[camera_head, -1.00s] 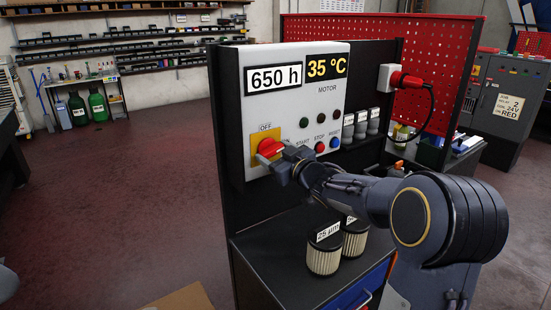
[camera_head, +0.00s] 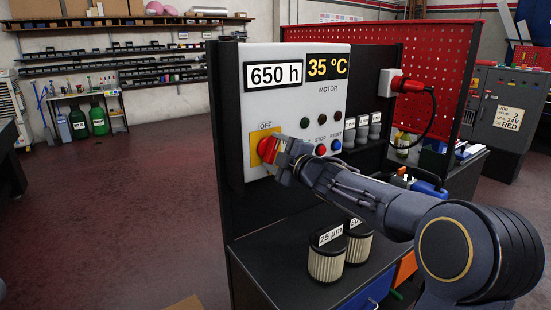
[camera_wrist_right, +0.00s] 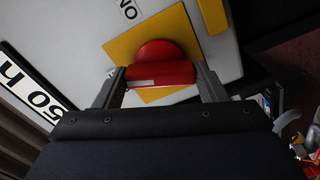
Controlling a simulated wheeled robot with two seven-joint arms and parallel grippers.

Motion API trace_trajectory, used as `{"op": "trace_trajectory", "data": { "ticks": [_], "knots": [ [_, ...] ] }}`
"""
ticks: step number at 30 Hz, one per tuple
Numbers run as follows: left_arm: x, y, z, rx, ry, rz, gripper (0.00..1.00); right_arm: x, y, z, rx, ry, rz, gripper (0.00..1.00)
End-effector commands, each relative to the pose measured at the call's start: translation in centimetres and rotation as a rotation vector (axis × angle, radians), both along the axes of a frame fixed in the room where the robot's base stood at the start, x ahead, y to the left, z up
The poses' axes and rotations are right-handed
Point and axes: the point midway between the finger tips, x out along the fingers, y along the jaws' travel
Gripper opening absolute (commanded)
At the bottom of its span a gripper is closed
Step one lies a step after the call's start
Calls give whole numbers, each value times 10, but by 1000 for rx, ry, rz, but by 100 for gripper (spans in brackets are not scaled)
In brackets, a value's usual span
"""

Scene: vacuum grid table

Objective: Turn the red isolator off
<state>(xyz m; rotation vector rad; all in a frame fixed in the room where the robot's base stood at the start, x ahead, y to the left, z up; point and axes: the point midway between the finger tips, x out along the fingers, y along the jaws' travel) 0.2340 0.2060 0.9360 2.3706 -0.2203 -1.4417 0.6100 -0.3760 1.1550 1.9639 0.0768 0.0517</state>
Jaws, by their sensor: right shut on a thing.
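The red isolator knob (camera_head: 267,149) sits on a yellow plate (camera_head: 255,150) at the lower left of the white panel (camera_head: 286,107), with the label OFF above it. My right gripper (camera_head: 279,155) is at the knob and partly covers its right side in the head view. In the right wrist view the red knob (camera_wrist_right: 160,66) lies between the two fingers of my right gripper (camera_wrist_right: 160,84), which is shut on it. The yellow plate (camera_wrist_right: 122,47) and the letters NO show there, tilted. My left gripper is not in view.
Two filters (camera_head: 326,257) stand on the dark bench (camera_head: 264,246) below my right arm. A red plug (camera_head: 408,84) with a black cable is on the right. The floor at left is open.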

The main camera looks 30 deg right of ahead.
Motion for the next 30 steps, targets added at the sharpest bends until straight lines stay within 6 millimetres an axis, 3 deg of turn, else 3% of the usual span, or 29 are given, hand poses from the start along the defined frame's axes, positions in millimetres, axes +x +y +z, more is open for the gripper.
{"op": "trace_trajectory", "data": {
  "ticks": [15,30],
  "knots": [
    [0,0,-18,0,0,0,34,0,0,-2,-342,-24,-1,43],
    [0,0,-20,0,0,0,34,0,0,-1,-412,-29,0,43]
  ]
}}
